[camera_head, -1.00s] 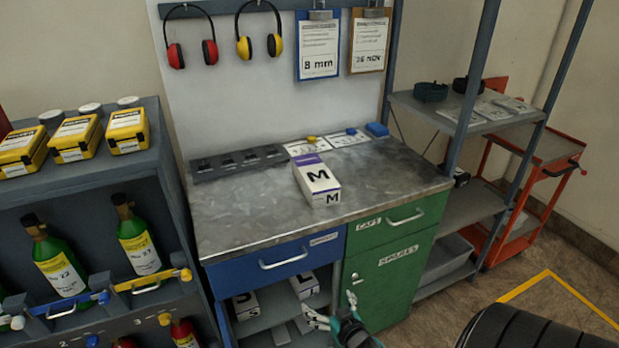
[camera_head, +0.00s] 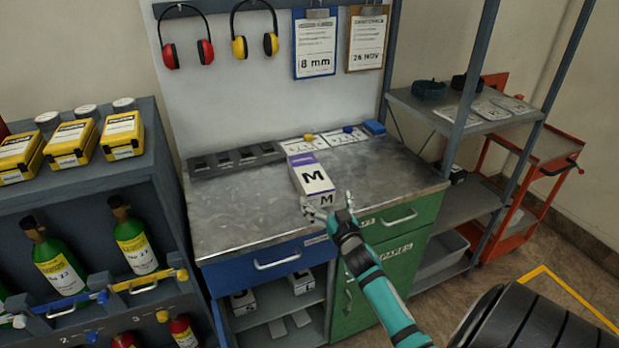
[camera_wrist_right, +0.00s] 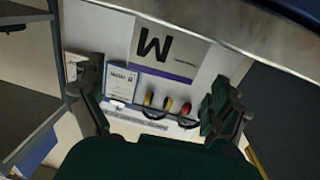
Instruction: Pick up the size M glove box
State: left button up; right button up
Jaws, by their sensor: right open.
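The size M glove box (camera_head: 312,176) is white with a purple band and a large black M. It lies on the metal workbench top near its front edge. My right gripper (camera_head: 326,203) is open at the box's near end, with its two fingers spread to either side of that end in the head view. In the right wrist view the box (camera_wrist_right: 166,46) shows ahead, between and beyond the open fingers (camera_wrist_right: 155,80). I cannot tell if the fingers touch it. My left gripper is not in view.
The workbench top (camera_head: 240,208) is clear left of the box. A black slotted holder (camera_head: 238,160) and cards lie behind it. Other glove boxes (camera_head: 243,302) sit on the open shelf below. The bench's front edge runs close under my right gripper.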

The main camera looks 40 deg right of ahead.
aim_at(317, 185)
jog(key=x, duration=0.1)
jog(key=p+x, duration=0.1)
jog(key=x, duration=0.3)
jog(key=shift+w+r, duration=0.3)
jog(key=shift+w+d+f, duration=0.1)
jog(key=shift+w, duration=0.3)
jog(key=shift+s, duration=0.1)
jog(key=c, duration=1.3)
